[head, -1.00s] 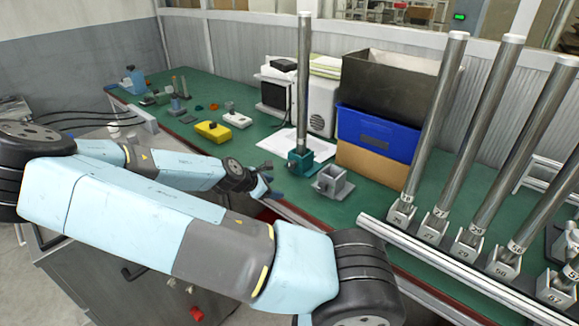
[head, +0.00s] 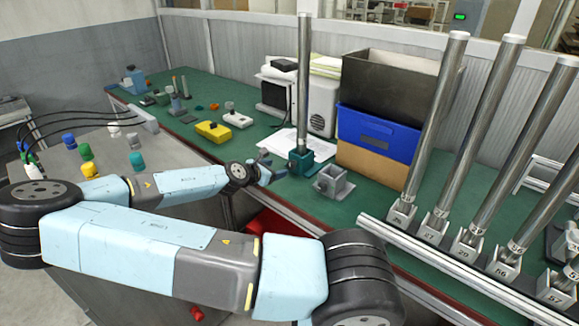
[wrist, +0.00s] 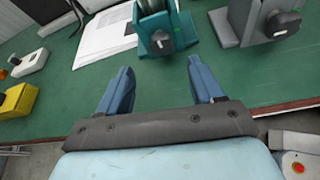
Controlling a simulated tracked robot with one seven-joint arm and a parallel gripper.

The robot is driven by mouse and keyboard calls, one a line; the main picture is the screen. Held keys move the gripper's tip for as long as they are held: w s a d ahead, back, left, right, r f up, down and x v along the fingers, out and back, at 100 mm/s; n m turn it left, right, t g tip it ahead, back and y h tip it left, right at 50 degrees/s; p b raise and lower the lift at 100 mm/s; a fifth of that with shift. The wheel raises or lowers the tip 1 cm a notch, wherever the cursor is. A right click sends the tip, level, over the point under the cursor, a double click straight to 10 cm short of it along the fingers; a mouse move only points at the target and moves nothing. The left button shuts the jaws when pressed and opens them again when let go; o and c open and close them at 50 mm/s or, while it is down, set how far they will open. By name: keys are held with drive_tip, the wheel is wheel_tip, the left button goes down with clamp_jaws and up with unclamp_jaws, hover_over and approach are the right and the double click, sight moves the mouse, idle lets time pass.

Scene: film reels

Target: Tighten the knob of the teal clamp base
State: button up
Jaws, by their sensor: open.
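The teal clamp base (head: 301,162) stands on the green bench with a tall metal rod (head: 304,85) upright in it. In the wrist view the teal clamp base (wrist: 166,20) is at the top centre, with its dark knob (wrist: 161,41) facing me. My gripper (head: 268,172) is just left of the base in the head view. In the wrist view my gripper (wrist: 157,78) is open and empty, its two blue fingers apart below the knob, with green bench showing between them. The fingers do not touch the knob.
A grey clamp base (head: 333,183) with its own knob (wrist: 283,23) stands right of the teal one. Papers (wrist: 108,35) lie to the left. A blue bin (head: 375,135) stands behind. A rack of tall rods (head: 440,140) fills the right. Yellow box (head: 213,131) is further left.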

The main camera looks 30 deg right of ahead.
sight(289, 165)
drive_tip(key=shift+x, duration=4.45)
drive_tip(key=c, duration=1.1)
